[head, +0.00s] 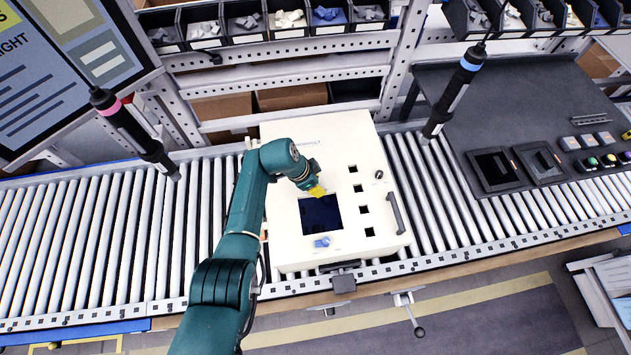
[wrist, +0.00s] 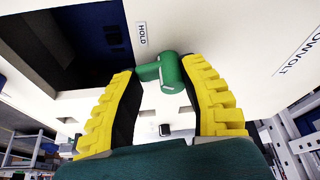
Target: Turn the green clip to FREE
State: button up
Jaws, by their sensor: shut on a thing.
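The green clip (wrist: 175,74) shows in the wrist view as a rounded green knob with an arm reaching left. It sits on the white panel (head: 350,140), just below a HOLD label (wrist: 142,34). My gripper (wrist: 165,82) has its two yellow ribbed fingers closed around the clip, one on each side. In the head view my gripper (head: 317,191) is above the panel, at the upper edge of its dark square opening (head: 321,216), and hides the clip there. No FREE label is readable.
A blue part (head: 321,242) sits below the opening. A dark handle (head: 396,213) and several small square holes are on the panel's right side. Two hanging screwdrivers (head: 135,133) (head: 455,90) flank the panel. Rollers (head: 90,235) run along both sides.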

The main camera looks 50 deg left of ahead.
jog(key=n+p, duration=0.1)
jog(key=n, duration=0.1)
jog(key=n+y, duration=0.1)
jog(key=n, duration=0.1)
jog(key=shift+w+d+f+n+y+p, duration=0.1)
jog(key=shift+w+d+n+y+p, duration=0.05)
jog(key=shift+n+y+p, duration=0.2)
jog(key=n, duration=0.1)
jog(key=n+y, duration=0.1)
jog(key=n, duration=0.1)
jog(key=shift+w+n+y+p, duration=0.15)
jog(key=shift+n+y+p, duration=0.1)
jog(key=shift+p, duration=0.05)
jog(key=n, duration=0.2)
jog(key=n+y, duration=0.1)
jog(key=n, duration=0.1)
jog(key=shift+w+f+g+b, duration=0.15)
jog(key=shift+w+g+b, duration=0.05)
jog(key=shift+g+b, duration=0.2)
jog(key=shift+a+n+g+y+b, duration=0.15)
jog(key=shift+n+g+y+b, duration=0.1)
jog(key=shift+n, duration=0.55)
jog(key=shift+a+n+g+y+b, duration=0.15)
jog(key=shift+n+y+b, duration=0.1)
jog(key=shift+n, duration=0.55)
jog(key=o, duration=1.2)
jog(key=shift+c, duration=0.2)
jog(key=shift+o, duration=0.3)
jog(key=shift+w+r, duration=0.1)
jog(key=shift+r, duration=0.1)
